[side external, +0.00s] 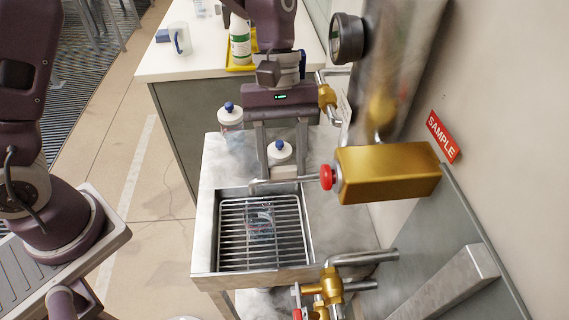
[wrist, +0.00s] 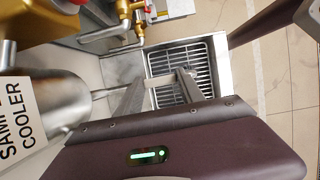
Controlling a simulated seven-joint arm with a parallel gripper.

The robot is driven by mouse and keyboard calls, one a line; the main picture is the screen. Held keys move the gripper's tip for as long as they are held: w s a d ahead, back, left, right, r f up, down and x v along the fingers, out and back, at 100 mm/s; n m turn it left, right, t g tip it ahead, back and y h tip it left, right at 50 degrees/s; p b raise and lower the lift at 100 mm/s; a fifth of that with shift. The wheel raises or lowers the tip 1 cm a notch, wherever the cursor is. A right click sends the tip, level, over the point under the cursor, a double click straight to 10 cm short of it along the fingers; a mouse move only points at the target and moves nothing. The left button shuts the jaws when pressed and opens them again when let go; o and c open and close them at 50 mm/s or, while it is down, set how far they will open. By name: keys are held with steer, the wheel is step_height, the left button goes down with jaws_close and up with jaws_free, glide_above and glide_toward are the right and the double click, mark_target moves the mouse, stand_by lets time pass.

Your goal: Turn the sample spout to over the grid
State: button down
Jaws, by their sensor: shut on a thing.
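The sample spout (side external: 312,180) is a thin metal tube running left from a red knob (side external: 327,176) on a brass-coloured block (side external: 388,174). Its bent free end appears above the back edge of the sink in the side view. The metal grid (side external: 230,250) lies in the steel sink below; in the wrist view the grid (wrist: 160,62) appears behind the fingertips. My gripper (side external: 283,172) points down and is shut on the spout near its outer part. The fingers partly hide the spout in the wrist view (wrist: 105,93), so the exact contact is unclear.
A blue-capped bottle (side external: 280,152) stands behind the fingers, with another (side external: 230,114) to its left. A clear object (side external: 260,220) shows at the grid; I cannot tell whether it is on or under it. Brass valves (side external: 331,285) and pipes crowd the front right.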

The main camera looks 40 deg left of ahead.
steer(key=shift+w+a+m, duration=0.15)
steer(key=shift+w+m, duration=0.05)
steer(key=shift+m, duration=0.1)
steer(key=c, duration=0.7)
jaws_free()
steer(key=v, duration=0.7)
